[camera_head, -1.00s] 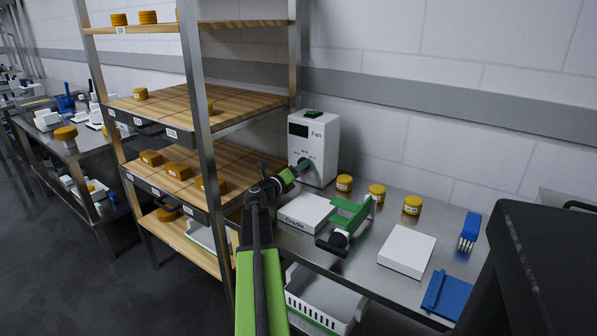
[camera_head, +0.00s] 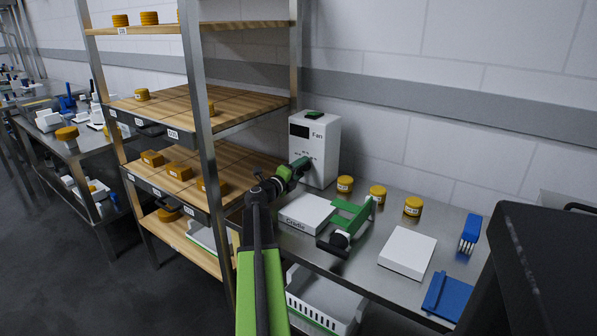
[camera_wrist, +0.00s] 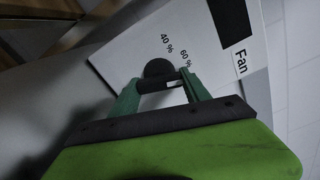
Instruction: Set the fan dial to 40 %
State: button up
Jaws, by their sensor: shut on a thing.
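The white fan box (camera_head: 326,150) stands on the steel table beside the shelf rack, marked "Fan". Its face also fills much of the wrist view (camera_wrist: 130,52), with "40 %" and "60 %" printed beside the dial. The dark fan dial (camera_wrist: 158,69) sits between the green fingers of my gripper (camera_wrist: 160,92). My gripper is shut on the dial, and a small white mark shows near the right finger. In the head view, my gripper (camera_head: 301,165) is at the lower front of the box and hides the dial. I cannot tell the exact setting.
Several yellow jars (camera_head: 377,194) line the wall side. A white slab (camera_head: 407,252) lies to the right. The shelf rack (camera_head: 205,150) stands close on the left.

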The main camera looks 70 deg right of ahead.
jog(key=n, duration=0.6)
jog(key=shift+r, duration=0.15)
jog(key=n, duration=0.6)
jog(key=shift+w+d+r+p, duration=0.1)
jog(key=shift+d+r+p, duration=0.1)
jog(key=shift+p, duration=0.15)
jog(key=shift+n, duration=0.3)
jog(key=o, duration=1.4)
jog(key=shift+a, duration=0.15)
jog(key=v, duration=1.7)
jog(key=shift+a, duration=0.25)
